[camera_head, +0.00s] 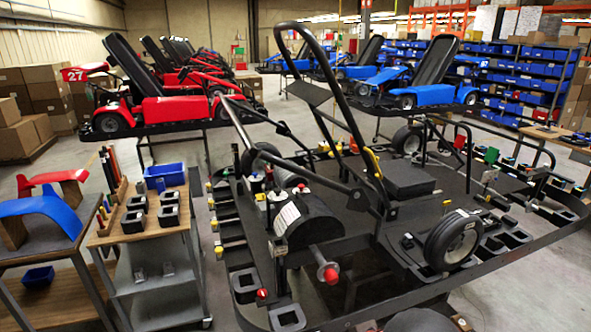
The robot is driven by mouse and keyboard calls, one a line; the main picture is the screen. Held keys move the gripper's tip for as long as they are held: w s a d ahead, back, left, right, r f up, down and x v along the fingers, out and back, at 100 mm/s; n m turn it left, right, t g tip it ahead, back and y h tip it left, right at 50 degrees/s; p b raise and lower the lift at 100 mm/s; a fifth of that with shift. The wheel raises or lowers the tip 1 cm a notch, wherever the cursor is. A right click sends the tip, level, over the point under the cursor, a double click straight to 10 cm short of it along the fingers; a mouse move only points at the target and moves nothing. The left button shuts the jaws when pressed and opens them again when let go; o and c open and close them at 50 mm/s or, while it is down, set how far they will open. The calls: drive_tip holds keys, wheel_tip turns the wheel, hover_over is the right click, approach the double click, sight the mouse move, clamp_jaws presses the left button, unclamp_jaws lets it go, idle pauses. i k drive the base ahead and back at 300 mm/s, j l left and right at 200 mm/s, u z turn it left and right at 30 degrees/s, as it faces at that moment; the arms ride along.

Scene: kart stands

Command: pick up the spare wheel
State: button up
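A wheel (453,240) with a black tyre and pale hub stands tilted at the right front of the black kart stand (350,240), and looks like the spare wheel. Another wheel (408,139) sits at the back of the stand, and one more (260,158) is at its left, partly behind black bars. I cannot tell from this view whether the front wheel is fixed or loose. My gripper is not in view.
A black hoop frame (335,75) rises over the stand. Black compartments (287,317) line its edge. At left, a cart (150,240) holds a blue bin (164,176) and black blocks. Red karts (165,108) and blue karts (430,90) stand behind. Floor (540,285) at lower right is clear.

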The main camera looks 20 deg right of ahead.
sight(452, 241)
drive_tip(key=k+l+z, duration=0.1)
drive_tip(key=z, duration=1.3)
drive_tip(key=i+l, duration=0.1)
drive_tip(key=i, duration=1.6)
